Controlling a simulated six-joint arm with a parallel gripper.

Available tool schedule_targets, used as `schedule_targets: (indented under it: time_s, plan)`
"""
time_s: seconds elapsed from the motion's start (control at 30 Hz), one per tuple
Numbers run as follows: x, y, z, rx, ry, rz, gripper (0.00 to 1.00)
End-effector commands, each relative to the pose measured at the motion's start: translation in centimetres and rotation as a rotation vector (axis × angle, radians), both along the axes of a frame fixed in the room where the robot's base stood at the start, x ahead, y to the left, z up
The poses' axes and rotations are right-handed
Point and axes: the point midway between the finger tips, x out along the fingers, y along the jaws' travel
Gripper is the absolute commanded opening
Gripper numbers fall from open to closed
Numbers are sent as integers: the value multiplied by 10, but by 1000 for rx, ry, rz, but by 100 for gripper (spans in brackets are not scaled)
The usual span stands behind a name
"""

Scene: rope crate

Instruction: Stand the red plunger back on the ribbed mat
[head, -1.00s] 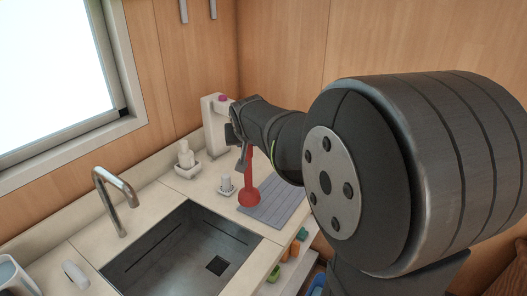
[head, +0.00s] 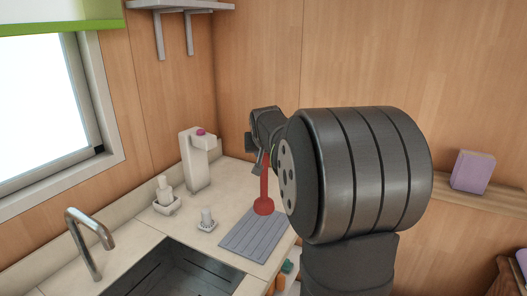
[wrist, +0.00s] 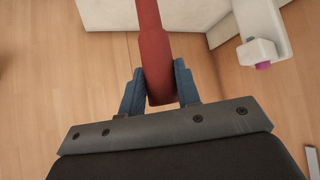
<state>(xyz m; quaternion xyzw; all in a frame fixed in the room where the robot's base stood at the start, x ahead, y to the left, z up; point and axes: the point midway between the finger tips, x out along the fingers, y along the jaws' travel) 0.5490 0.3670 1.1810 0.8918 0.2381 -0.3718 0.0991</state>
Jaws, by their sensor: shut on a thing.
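The red plunger (head: 264,190) is upright in the head view, its cup at the bottom, over the far end of the grey ribbed mat (head: 245,243). I cannot tell whether the cup touches the mat. My gripper (head: 263,160) is at the top of the handle, partly hidden by my arm. In the wrist view, the blue fingers of my gripper (wrist: 158,85) are shut on the red handle (wrist: 152,45), one on each side. The plunger's cup is out of the wrist view.
A white dispenser with a purple top (head: 195,165) stands behind, to the left. A small bottle in a dish (head: 166,200) and a small brush-like item (head: 207,220) stand left of the mat. The sink (head: 170,275) and faucet (head: 85,235) are at the front left.

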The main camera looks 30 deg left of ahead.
Motion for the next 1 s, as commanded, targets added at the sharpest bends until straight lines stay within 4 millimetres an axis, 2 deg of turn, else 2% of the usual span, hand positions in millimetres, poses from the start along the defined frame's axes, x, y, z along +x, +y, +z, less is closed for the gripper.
schedule_targets:
  time_s: [0.5, 1.0]
  plan:
    - [0, 0, -48, -1, 1, 1, 0]
    - [0, 0, -54, 0, 0, 0, 0]
